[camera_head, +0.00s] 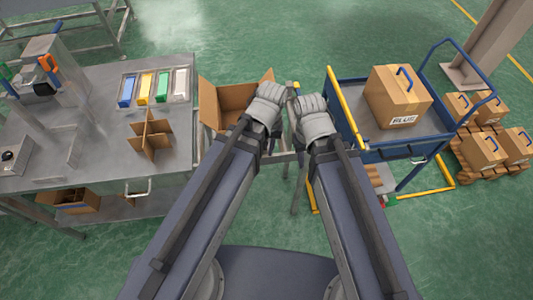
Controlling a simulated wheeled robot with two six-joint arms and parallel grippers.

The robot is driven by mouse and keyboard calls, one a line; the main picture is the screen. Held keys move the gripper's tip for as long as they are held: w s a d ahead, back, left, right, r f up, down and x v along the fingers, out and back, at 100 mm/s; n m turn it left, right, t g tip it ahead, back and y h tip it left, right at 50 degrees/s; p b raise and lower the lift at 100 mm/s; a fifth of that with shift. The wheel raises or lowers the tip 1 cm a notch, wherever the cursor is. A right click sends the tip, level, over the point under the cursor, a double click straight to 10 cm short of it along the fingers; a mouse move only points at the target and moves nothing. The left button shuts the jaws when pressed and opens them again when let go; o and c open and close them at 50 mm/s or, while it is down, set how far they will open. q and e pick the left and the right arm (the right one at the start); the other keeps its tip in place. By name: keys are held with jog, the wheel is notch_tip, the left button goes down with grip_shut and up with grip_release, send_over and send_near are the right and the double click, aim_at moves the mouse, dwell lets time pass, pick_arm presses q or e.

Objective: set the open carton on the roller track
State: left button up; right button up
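The open brown carton (234,97) is at the upper middle, just right of the steel table, with its flaps spread and its inside showing. My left gripper (268,95) is at the carton's right side and hides part of it. Whether it touches or holds the carton cannot be told. My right gripper (297,96) is just right of the left one, apart from the carton, and its fingers are too small to read. A grey frame (281,158) shows below the grippers and may be part of the roller track. My arms hide most of it, and the carton's support is hidden.
The steel table (95,172) at left holds a cardboard divider (149,140) and a tray with coloured items (152,87). A blue cart (345,92) with a closed carton (397,97) stands at right. Several cartons sit on a pallet (478,165) beyond.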

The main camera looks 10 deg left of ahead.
pick_arm(q)
jog(key=s+m, duration=0.1)
jog(key=m, duration=0.1)
jog(key=s+d+m, duration=0.1)
jog(key=m, duration=0.1)
jog(key=shift+s, duration=0.25)
jog(key=shift+f+b, duration=0.65)
dwell(0.4)
